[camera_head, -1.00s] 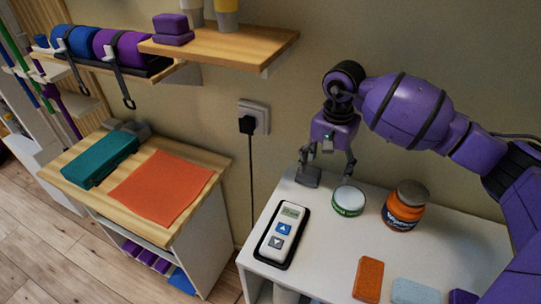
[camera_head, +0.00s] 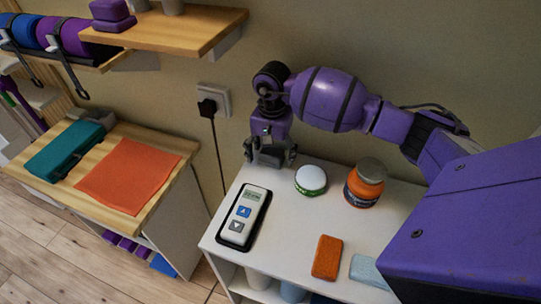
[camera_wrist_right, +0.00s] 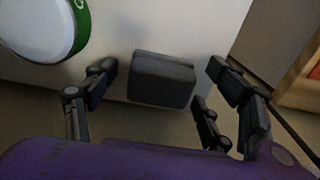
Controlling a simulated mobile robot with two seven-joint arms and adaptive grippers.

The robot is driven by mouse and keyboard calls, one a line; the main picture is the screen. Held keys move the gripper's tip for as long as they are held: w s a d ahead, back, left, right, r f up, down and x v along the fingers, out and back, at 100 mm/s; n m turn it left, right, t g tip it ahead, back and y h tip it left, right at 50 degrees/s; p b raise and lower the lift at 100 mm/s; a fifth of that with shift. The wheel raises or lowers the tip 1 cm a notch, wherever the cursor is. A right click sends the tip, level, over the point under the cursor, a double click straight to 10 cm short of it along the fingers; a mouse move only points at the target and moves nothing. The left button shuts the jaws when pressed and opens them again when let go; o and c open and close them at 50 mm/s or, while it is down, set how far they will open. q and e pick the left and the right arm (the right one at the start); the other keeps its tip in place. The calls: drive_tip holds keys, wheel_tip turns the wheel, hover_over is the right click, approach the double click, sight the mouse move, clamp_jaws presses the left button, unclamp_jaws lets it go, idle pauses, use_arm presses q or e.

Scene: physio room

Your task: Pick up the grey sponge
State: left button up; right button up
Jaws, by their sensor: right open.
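The grey sponge (camera_wrist_right: 162,80) is a dark block near the edge of the white cabinet top. In the right wrist view it lies between the two spread fingers of my right gripper (camera_wrist_right: 160,95), with a gap on each side. In the head view my right gripper (camera_head: 270,155) points down at the far left corner of the cabinet top, over the sponge, whose outline is mostly hidden by the fingers. The right gripper is open and holds nothing. My left gripper is not in view.
A white-and-green tin (camera_head: 311,180) stands just right of the gripper, with an orange jar (camera_head: 365,184) beyond it. A remote on a black tray (camera_head: 243,216), an orange sponge (camera_head: 327,257) and a light blue one (camera_head: 371,271) lie nearer. The wall is close behind.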

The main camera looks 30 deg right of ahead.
drive_tip(key=shift+c, duration=0.3)
drive_tip(key=c, duration=1.2)
drive_tip(key=shift+r, duration=0.2)
drive_tip(key=shift+w+r, duration=0.1)
drive_tip(key=shift+r, duration=0.5)
drive_tip(key=s+a+r+b, duration=0.1)
drive_tip(key=s+a+r, duration=0.7)
drive_tip(key=a+r, duration=0.3)
drive_tip(key=shift+s+r, duration=0.3)
drive_tip(key=shift+s, duration=0.05)
